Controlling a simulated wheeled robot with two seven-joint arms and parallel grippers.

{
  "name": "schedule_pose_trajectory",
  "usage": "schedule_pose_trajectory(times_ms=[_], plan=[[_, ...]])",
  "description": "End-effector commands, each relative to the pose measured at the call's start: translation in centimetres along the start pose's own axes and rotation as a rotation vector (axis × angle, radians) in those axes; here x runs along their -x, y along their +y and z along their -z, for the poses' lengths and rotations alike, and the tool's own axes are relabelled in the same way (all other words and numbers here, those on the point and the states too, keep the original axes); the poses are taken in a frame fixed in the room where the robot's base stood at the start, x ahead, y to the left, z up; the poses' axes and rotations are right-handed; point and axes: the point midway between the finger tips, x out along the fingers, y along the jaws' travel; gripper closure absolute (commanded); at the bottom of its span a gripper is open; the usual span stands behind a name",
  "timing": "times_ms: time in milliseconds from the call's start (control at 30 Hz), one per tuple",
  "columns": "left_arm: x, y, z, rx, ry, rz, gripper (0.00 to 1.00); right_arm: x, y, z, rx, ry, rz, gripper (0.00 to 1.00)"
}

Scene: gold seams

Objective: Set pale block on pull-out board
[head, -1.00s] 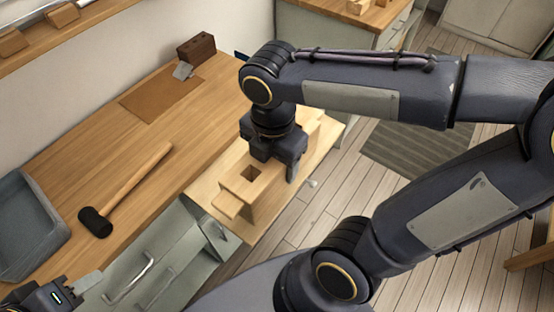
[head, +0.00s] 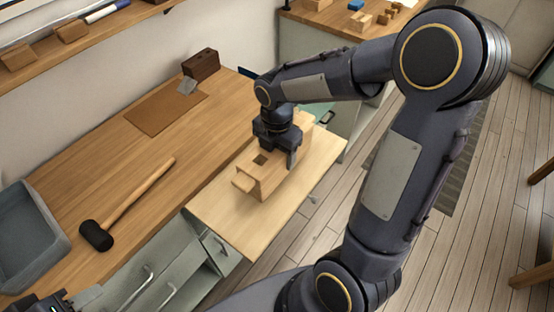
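The pale block (head: 271,183) is a long light-wood piece with a square hole in its top and a small step at its near end. It is over the pull-out board (head: 250,228) and appears to rest on it, upright. My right gripper (head: 279,155) points down over the block's middle. One finger shows against its right side; the other is hidden, and the gripper looks closed around the block. The board sticks out from the workbench, above the drawers. My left gripper (head: 72,301) is at the bottom left corner, mostly cut off; its opening cannot be made out.
A mallet (head: 97,235) and a grey tray (head: 28,235) lie on the workbench (head: 150,205). A brown mat (head: 165,113) and a dark block (head: 201,64) are farther back. Drawers (head: 160,270) are below. The board's near part is bare.

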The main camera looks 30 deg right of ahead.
Motion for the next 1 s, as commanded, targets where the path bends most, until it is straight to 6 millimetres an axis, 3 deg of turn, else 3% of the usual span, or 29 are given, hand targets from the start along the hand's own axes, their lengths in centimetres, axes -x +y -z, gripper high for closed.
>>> schedule_pose_trajectory(times_ms=[200, 667, 700, 833, 1000], plan=[[-0.2, -0.1, -0.1, 0.000, 0.000, 0.000, 0.64, -2.9, 0.1, -0.2, 0.000, 0.000, 0.001, 0.81], [-0.5, -0.2, -0.3, 0.000, 0.000, 0.000, 0.64, -3.7, 0.2, -0.2, 0.000, -0.001, -0.002, 0.81], [-0.4, -0.2, -0.2, 0.000, 0.000, 0.000, 0.64, -3.6, 0.1, -0.2, 0.000, 0.000, 0.000, 0.29], [-0.4, -0.2, -0.2, 0.000, 0.000, 0.000, 0.64, -3.6, 0.1, -0.2, 0.000, 0.000, 0.000, 0.13], [-0.4, -0.2, -0.2, 0.000, 0.000, 0.000, 0.64, -3.6, 0.1, -0.2, 0.000, 0.000, 0.000, 0.13]])
